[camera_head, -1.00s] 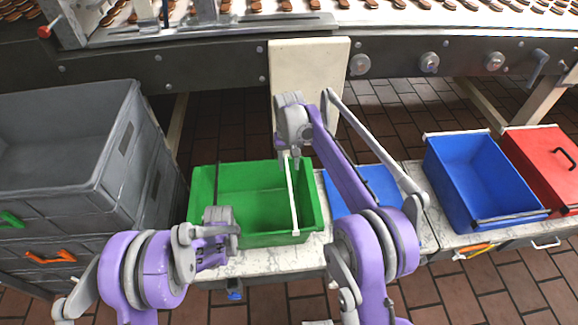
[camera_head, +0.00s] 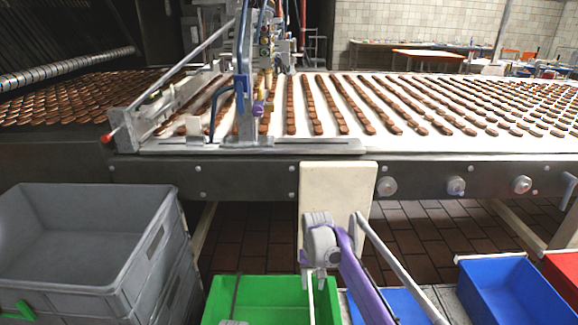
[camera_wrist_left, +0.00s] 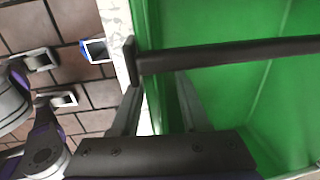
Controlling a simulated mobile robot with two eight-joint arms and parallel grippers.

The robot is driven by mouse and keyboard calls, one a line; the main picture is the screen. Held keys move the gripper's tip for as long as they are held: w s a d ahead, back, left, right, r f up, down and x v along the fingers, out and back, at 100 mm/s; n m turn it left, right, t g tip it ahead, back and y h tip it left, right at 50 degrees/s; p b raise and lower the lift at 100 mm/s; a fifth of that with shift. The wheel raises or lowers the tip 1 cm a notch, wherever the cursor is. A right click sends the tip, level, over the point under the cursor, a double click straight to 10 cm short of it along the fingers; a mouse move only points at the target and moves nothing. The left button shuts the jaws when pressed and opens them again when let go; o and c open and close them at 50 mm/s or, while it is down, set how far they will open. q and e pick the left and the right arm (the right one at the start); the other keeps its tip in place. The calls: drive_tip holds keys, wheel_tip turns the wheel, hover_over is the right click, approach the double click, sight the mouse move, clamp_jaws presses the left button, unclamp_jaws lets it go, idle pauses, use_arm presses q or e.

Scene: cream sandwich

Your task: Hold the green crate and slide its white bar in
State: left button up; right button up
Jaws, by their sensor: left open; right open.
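The green crate (camera_head: 262,290) is at the bottom of the head view, its near part cut off. Its white bar (camera_head: 311,308) runs lengthwise near its right side. My right gripper (camera_head: 314,279) is open at the bar's far end; I cannot tell if it touches. Only a sliver of my left gripper shows at the head view's bottom edge. In the left wrist view my left gripper (camera_wrist_left: 158,105) is open, its fingers beside the green crate's wall (camera_wrist_left: 152,25), seemingly one on each side. A dark bar (camera_wrist_left: 230,54) crosses the crate there.
Grey stacked crates (camera_head: 85,245) stand at the left. A blue crate (camera_head: 510,290) and a red crate (camera_head: 566,275) are at the right, with another blue crate (camera_head: 405,305) behind my right arm. The conveyor (camera_head: 250,170) with biscuits spans the back, a cream panel (camera_head: 338,185) below it.

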use_arm(q)
wheel_tip(320, 180, up, 7)
drive_tip(key=p, duration=0.3)
drive_tip(key=shift+s+p, duration=0.3)
drive_tip(key=shift+s, duration=0.1)
drive_tip(key=shift+f, duration=0.1)
drive_tip(key=o, duration=0.6)
drive_tip(key=shift+c, duration=0.2)
